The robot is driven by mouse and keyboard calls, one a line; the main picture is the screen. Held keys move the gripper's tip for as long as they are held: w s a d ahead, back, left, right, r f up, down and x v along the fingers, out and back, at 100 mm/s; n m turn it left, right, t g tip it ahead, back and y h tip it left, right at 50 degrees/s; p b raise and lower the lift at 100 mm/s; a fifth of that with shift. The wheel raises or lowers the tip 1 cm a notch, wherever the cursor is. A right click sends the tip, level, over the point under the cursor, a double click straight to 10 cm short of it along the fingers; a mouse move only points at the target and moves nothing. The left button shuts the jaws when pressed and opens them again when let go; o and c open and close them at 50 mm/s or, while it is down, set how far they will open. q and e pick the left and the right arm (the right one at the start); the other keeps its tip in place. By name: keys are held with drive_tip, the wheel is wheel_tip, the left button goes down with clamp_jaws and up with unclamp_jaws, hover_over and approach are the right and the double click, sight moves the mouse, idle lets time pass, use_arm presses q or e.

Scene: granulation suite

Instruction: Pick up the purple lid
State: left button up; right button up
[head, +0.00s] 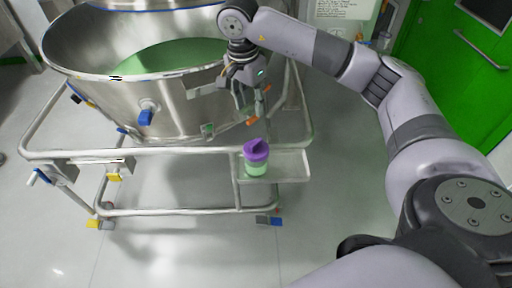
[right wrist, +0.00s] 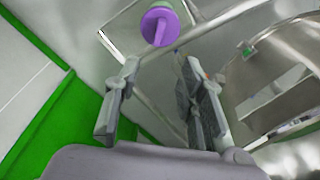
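The purple lid (head: 256,150) sits on a small translucent jar with pale green content (head: 255,168). The jar stands upright on a small metal shelf (head: 290,165) at the side of the cart frame. My right gripper (head: 257,105) is above and behind the lid in the head view, beside the steel vessel, apart from the lid. In the right wrist view the purple lid (right wrist: 160,25) shows at the top, beyond the fingers. The right gripper's fingers (right wrist: 158,105) are spread with nothing between them. My left gripper is in neither view.
A large steel vessel (head: 170,110) with green content stands in a tubular cart frame (head: 180,152), close to my right gripper. The shelf's right part is bare. A green door (head: 460,60) is at the right back. The floor in front is clear.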

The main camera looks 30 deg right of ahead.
drive_tip(key=p, duration=0.2)
hover_over(256, 142)
drive_tip(key=f, duration=1)
drive_tip(key=shift+w+a+f, duration=0.1)
drive_tip(key=shift+a+f, duration=0.15)
drive_tip(key=f, duration=0.2)
drive_tip(key=f+p, duration=0.1)
drive_tip(key=f, duration=0.1)
drive_tip(key=shift+d+f, duration=0.2)
drive_tip(key=shift+f, duration=0.5)
drive_tip(key=shift+c, duration=0.2)
clamp_jaws()
